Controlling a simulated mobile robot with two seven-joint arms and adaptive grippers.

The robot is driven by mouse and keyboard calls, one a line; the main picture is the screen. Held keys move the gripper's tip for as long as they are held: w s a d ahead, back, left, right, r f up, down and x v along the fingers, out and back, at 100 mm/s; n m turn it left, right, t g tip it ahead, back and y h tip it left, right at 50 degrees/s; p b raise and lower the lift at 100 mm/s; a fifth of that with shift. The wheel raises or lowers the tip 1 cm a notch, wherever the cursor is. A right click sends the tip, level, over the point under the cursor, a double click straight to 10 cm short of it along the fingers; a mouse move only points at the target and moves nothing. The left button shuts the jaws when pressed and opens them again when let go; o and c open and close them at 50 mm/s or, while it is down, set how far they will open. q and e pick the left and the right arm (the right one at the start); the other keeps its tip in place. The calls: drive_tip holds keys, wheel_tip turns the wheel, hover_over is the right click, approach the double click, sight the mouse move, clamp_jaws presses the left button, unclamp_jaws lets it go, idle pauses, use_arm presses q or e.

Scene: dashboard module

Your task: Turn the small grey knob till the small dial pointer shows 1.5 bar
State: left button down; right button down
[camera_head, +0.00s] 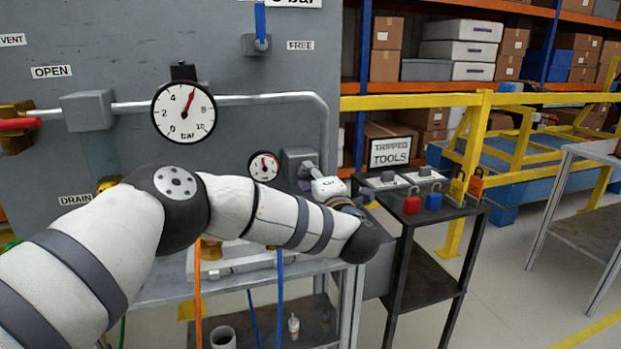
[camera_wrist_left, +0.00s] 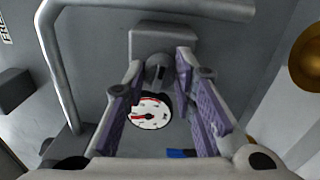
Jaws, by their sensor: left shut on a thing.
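The small grey knob (camera_wrist_left: 158,68) sticks out from a grey block (camera_head: 293,158) on the panel. My left gripper (camera_head: 312,175) reaches it from the right, and in the left wrist view its fingertips (camera_wrist_left: 160,62) are on both sides of the knob, shut on it. The small dial (camera_head: 264,166) is left of the block; its red pointer points roughly upward, but its figures are too small to read. In the left wrist view the dial (camera_wrist_left: 150,113) shows between the fingers. My right gripper is not in view.
A large dial (camera_head: 184,112) marked in bar hangs on the pipe (camera_head: 255,99) above my left arm. Its red pointer is between 4 and 8. A black stand (camera_head: 410,235) with red and blue padlocks is at the right. My forearm crosses in front of the panel.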

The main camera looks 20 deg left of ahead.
use_arm(q)
drive_tip(key=shift+n, duration=0.9)
drive_tip(key=c, duration=1.3)
unclamp_jaws()
